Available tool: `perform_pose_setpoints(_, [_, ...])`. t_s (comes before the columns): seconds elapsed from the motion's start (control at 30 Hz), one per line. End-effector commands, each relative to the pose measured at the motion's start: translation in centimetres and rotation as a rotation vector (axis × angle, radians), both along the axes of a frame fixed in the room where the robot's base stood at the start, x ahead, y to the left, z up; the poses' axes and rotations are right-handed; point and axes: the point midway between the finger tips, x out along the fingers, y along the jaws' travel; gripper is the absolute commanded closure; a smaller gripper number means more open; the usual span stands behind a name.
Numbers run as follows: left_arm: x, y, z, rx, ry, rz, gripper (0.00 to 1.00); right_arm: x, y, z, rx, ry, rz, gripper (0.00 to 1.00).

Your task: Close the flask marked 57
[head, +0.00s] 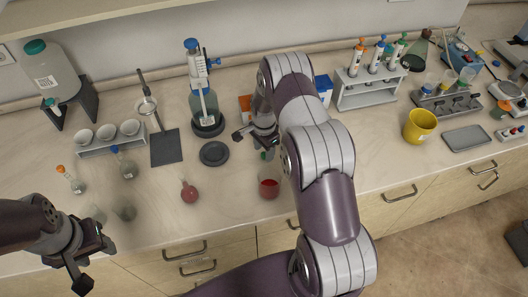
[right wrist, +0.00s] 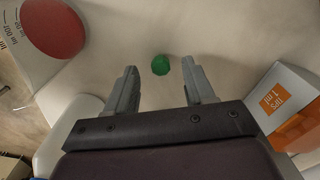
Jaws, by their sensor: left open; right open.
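No number 57 is readable on any flask. A small round flask with red liquid (head: 190,191) stands at the front of the bench, with no cap visible on its neck. A small green stopper (right wrist: 160,65) lies on the bench, ahead of and between the fingertips of my open, empty right gripper (right wrist: 161,78). My right gripper (head: 255,146) is behind the beaker of red liquid (head: 269,186). My left gripper (head: 95,264) is open and empty at the lower left.
A tips box (right wrist: 285,103) stands close to the right fingers. A dark round plate (head: 214,153), a bottle with a dispenser (head: 205,108), a rack with cups (head: 110,143) and a pipette stand (head: 370,92) surround the area. A yellow cup (head: 420,126) stands at right.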

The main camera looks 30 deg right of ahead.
Motion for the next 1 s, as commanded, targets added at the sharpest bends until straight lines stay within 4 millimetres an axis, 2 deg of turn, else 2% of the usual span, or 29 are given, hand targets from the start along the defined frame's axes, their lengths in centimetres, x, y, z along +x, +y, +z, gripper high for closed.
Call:
perform_pose_setpoints(0.13, [-0.02,0.00,0.47,0.000,0.001,0.000,0.50,0.00,0.00,-1.24,0.000,-0.001,0.000,0.47])
perform_pose_setpoints(0.47, [-0.02,0.00,0.36,0.000,0.001,0.000,0.50,0.02,-0.01,-1.42,-0.001,-0.001,0.000,0.47])
perform_pose_setpoints(0.63, [-0.02,0.00,0.37,0.000,0.001,0.000,0.50,0.02,-0.01,-1.41,-0.001,-0.001,0.000,0.99])
perform_pose_setpoints(1.0, [-0.02,0.00,0.30,0.000,0.001,0.000,0.50,0.04,-0.01,-1.31,-0.001,-0.002,0.000,1.00])
